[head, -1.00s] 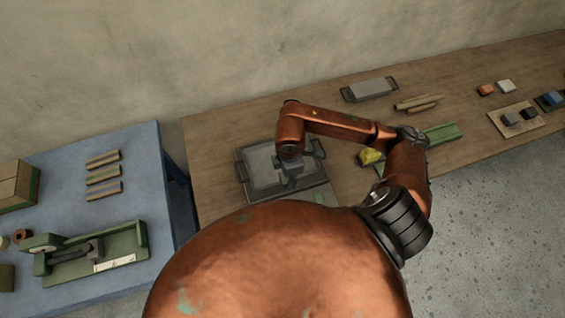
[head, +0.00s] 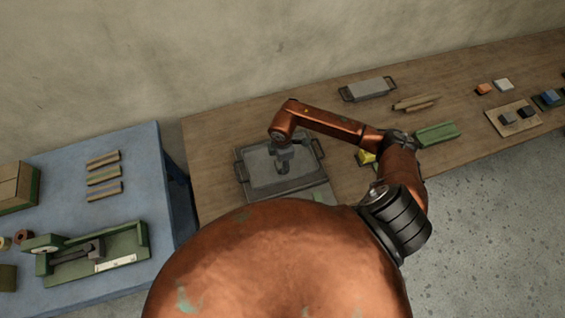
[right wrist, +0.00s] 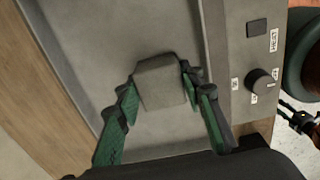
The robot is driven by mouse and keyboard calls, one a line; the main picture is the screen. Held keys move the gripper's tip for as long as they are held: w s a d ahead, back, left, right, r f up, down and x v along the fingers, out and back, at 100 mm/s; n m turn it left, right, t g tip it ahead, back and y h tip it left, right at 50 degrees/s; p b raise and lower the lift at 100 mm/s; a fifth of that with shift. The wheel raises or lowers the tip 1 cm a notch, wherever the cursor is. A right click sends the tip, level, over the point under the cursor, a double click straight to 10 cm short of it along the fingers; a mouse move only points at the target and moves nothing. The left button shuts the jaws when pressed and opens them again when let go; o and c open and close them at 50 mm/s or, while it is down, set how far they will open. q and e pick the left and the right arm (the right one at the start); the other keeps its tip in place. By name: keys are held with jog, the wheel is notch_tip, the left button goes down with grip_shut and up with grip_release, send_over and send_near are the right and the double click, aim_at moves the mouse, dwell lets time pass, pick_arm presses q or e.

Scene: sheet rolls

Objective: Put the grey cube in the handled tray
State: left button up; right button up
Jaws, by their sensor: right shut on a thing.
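The grey cube (right wrist: 160,84) is between the green-padded fingers of my right gripper (right wrist: 160,78), which is shut on it. In the head view my right gripper (head: 284,160) is above a shallow grey tray (head: 262,182) with a raised rim and dark handles at its sides. The right wrist view shows the cube over this tray's bare floor (right wrist: 95,55). I cannot tell if the cube touches the floor. A second grey piece with dark end handles (head: 368,89) lies farther back on the wooden table. My left gripper is not in view.
A panel with a knob (right wrist: 259,80) and labels lies beside the tray floor. A yellow object (head: 366,157), a green channel (head: 437,134) and brown rolls (head: 416,102) lie to the right. A blue table (head: 130,205) stands left, across a gap.

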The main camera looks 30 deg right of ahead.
jog(key=shift+f, duration=0.1)
jog(key=shift+f, duration=0.1)
jog(key=o, duration=1.2)
notch_tip(320, 180, up, 12)
jog(key=shift+r+b, duration=0.15)
jog(key=shift+b, duration=0.25)
